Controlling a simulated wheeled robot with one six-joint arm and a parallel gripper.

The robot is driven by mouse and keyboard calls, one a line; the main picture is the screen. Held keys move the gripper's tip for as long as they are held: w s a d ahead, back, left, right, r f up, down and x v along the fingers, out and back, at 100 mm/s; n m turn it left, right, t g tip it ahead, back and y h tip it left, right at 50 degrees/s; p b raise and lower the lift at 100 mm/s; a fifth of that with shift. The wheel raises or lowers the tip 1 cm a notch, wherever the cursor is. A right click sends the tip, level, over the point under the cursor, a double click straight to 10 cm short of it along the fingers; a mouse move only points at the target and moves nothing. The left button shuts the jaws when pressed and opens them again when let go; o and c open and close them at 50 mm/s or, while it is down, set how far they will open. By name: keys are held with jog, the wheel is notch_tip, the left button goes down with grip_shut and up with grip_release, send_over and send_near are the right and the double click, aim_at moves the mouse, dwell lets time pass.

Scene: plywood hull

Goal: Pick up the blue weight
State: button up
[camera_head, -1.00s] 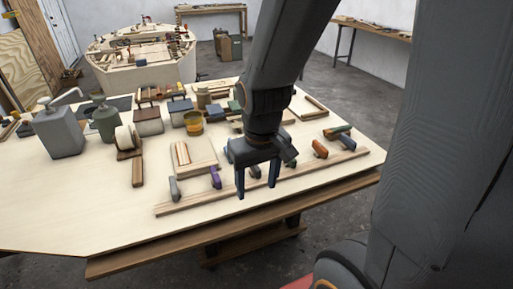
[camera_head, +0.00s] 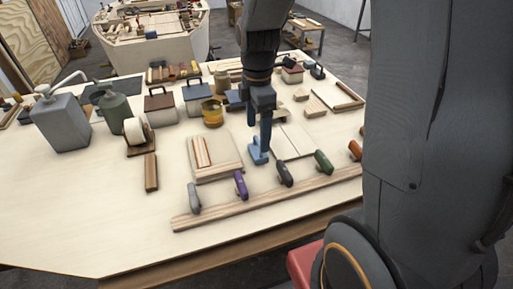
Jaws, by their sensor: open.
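A small light-blue piece (camera_head: 256,156), which looks like the blue weight, sits on the table between two pale wooden boards. My gripper (camera_head: 265,147) points down right at it, seen edge-on, with its dark blue fingers overlapping the piece's right side in the picture. The jaws are open. I cannot tell whether the fingers are around the piece or touch it, and part of it is hidden behind them.
A wooden rail (camera_head: 225,211) along the front edge carries several coloured clamps, with a purple clamp (camera_head: 241,185) and a dark grey clamp (camera_head: 285,174) nearest. The table's front left is clear.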

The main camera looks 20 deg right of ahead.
aim_at(258, 140)
jog(key=shift+s+f+p, duration=0.2)
jog(key=shift+f+p, duration=0.85)
jog(key=shift+f, duration=2.25)
jog(key=c, duration=1.6)
jog(key=shift+r, duration=0.1)
